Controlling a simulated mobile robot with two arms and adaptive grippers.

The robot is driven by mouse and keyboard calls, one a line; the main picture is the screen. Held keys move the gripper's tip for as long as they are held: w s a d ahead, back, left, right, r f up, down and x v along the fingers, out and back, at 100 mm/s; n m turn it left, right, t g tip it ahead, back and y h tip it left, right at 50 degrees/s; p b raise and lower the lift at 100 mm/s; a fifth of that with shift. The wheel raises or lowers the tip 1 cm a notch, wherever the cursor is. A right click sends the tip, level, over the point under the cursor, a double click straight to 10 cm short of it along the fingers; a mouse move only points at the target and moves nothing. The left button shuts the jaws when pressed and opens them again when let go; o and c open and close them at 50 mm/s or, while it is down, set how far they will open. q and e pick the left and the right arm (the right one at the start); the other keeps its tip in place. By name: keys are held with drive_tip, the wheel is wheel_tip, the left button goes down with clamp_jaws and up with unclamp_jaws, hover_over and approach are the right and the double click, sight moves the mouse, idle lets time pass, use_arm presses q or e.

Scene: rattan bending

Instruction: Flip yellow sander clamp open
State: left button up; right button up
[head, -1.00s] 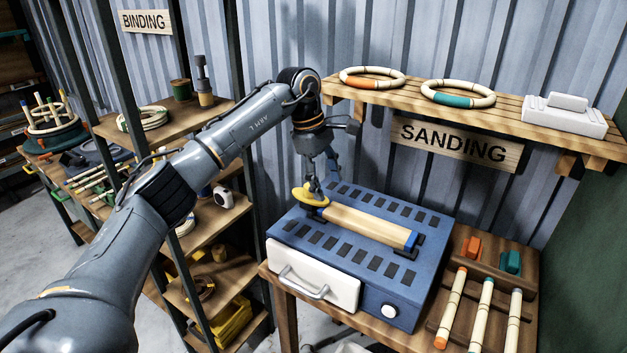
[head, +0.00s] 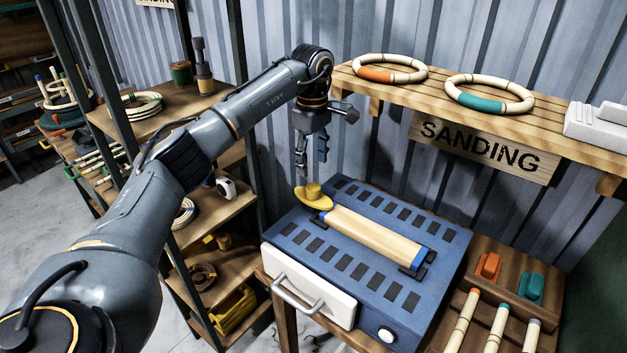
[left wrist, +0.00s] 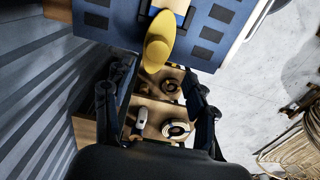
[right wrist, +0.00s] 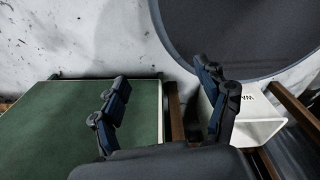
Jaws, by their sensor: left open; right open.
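The blue sander (head: 362,252) stands on a wooden bench, with a pale wooden block (head: 375,237) on its top. The yellow clamp (head: 313,197) sits at the block's left end, its flat lever sticking out to the left and a round knob on it. I cannot tell whether its catch is released. My left gripper (head: 311,160) is open and empty, a little above and apart from the clamp. The yellow clamp also shows in the left wrist view (left wrist: 158,45), beyond the open fingers. My right gripper (right wrist: 163,80) is open and empty, away from the sander.
A shelf (head: 440,92) with ringed hoops hangs above the sander. Rattan sticks and orange and teal pieces (head: 487,265) lie at the right on the bench. A rack (head: 195,232) with goods stands close on the left. The corrugated wall (head: 270,60) is close behind.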

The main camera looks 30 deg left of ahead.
sight(313, 186)
use_arm(q)
wheel_tip(313, 186, down, 4)
drive_tip(key=shift+w+r+p, duration=0.1)
drive_tip(key=shift+w+p, duration=0.05)
drive_tip(key=shift+p, duration=0.3)
wheel_tip(313, 186, down, 3)
drive_tip(key=shift+f+p, duration=0.15)
drive_tip(key=shift+p, duration=0.25)
drive_tip(key=shift+f, duration=0.4)
drive_tip(key=shift+c, duration=0.6)
drive_tip(key=c, duration=1)
use_arm(e)
drive_tip(key=shift+w+a+r, duration=0.2)
drive_tip(key=shift+w+r, duration=0.65)
drive_tip(key=shift+r, duration=0.25)
